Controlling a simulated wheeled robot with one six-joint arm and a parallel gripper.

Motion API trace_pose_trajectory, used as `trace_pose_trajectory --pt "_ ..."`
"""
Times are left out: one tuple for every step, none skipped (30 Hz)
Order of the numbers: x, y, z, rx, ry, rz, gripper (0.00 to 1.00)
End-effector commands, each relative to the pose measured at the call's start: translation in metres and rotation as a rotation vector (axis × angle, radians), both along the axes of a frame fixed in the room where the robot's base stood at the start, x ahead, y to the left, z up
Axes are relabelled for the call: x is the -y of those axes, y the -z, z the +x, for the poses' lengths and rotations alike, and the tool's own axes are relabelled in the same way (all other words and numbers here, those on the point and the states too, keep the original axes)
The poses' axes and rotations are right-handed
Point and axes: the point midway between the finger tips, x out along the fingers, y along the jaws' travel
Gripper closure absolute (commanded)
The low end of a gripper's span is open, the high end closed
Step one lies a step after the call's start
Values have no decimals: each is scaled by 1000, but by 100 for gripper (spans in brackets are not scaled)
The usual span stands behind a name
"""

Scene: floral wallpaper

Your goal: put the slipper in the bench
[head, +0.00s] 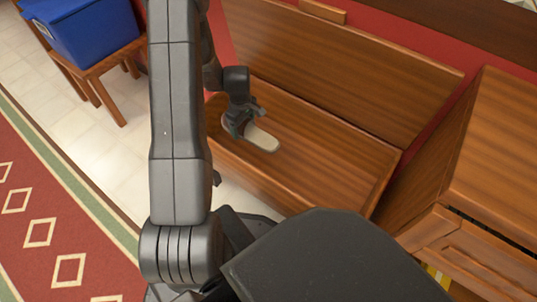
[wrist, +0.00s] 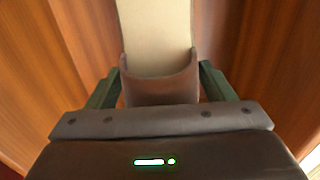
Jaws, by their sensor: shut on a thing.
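The slipper (head: 263,139) has a pale cream sole and a darker upper. In the head view it is in my gripper (head: 246,120), over the brown wooden bench (head: 345,160). The wrist view shows the slipper (wrist: 155,35) with its brownish upper between the two dark green fingers of my gripper (wrist: 160,88); its sole extends away from me. The bench has a long flat surface with a tall wooden panel behind it. I cannot tell whether the slipper touches the bench surface or is held just above it.
A wooden cabinet (head: 490,165) stands close to the right end of the bench. A blue box (head: 88,32) sits on a small wooden table (head: 105,68) at the upper left. A red patterned rug (head: 50,215) lies at the left. The bench surface right of the slipper is clear.

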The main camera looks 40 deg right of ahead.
Motion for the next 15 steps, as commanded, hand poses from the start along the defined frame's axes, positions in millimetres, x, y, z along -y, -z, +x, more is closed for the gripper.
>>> trace_pose_trajectory --pt "0 8 -1 -2 1 2 50" --pt "0 12 -1 -2 1 1 50" --pt "0 20 -1 -2 1 1 50" --pt "0 26 -1 -2 1 1 50" --pt "0 32 -1 -2 1 1 50" --pt "0 40 -1 -3 1 2 50" --pt "-1 46 -1 -3 1 2 50" --pt "-1 51 -1 -3 1 2 50" --pt "0 56 -1 -1 1 1 50" --pt "0 59 0 -1 1 1 50" --pt "0 61 0 -1 1 1 50" --pt "0 65 0 -1 1 1 50" --pt "0 67 0 -2 1 2 50" --pt "0 70 0 -2 1 2 50" --pt "0 76 -1 -2 1 2 50"
